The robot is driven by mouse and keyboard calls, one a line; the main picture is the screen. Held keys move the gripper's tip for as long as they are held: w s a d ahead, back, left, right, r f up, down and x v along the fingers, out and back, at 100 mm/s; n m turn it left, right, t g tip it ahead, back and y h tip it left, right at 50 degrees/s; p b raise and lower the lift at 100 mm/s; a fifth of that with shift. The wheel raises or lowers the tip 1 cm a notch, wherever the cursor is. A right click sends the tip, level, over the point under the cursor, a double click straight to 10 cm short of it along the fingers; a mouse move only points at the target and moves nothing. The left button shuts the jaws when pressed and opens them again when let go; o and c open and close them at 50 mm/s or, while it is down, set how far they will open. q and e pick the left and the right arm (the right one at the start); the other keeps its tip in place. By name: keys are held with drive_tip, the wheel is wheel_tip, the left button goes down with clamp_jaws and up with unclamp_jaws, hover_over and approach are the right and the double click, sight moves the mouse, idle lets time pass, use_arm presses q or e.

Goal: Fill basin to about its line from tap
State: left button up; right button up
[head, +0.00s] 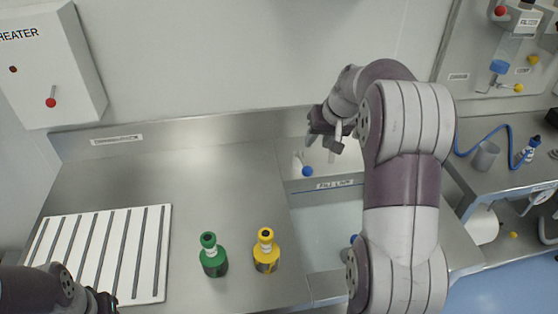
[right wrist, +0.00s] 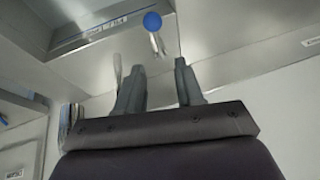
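The basin (head: 330,215) is sunk in the steel counter, with a "FILL LINE" label (head: 335,184) on its back wall. My right arm hides its right part; I cannot make out a water level. A tap lever with a blue ball (head: 307,171) stands at the basin's back left; the blue ball also shows in the right wrist view (right wrist: 152,21). My right gripper (head: 325,143) is above and slightly right of the ball, apart from it. In the right wrist view its fingers (right wrist: 158,80) are spread and empty. My left gripper (head: 104,301) is partly in view at bottom left.
A green-capped bottle (head: 213,258) and a yellow-capped bottle (head: 266,253) stand left of the basin. A white slotted rack (head: 98,250) lies at left. A heater box (head: 50,65) hangs on the wall. A right-hand bench holds a grey cup (head: 486,157) and blue hose (head: 488,137).

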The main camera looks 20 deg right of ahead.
sight(304, 162)
drive_tip(key=x, duration=0.3)
drive_tip(key=p+x, duration=0.1)
drive_tip(key=x, duration=0.7)
drive_tip(key=shift+d+f, duration=0.25)
drive_tip(key=shift+w+f, duration=0.25)
drive_tip(key=shift+f, duration=0.3)
clamp_jaws()
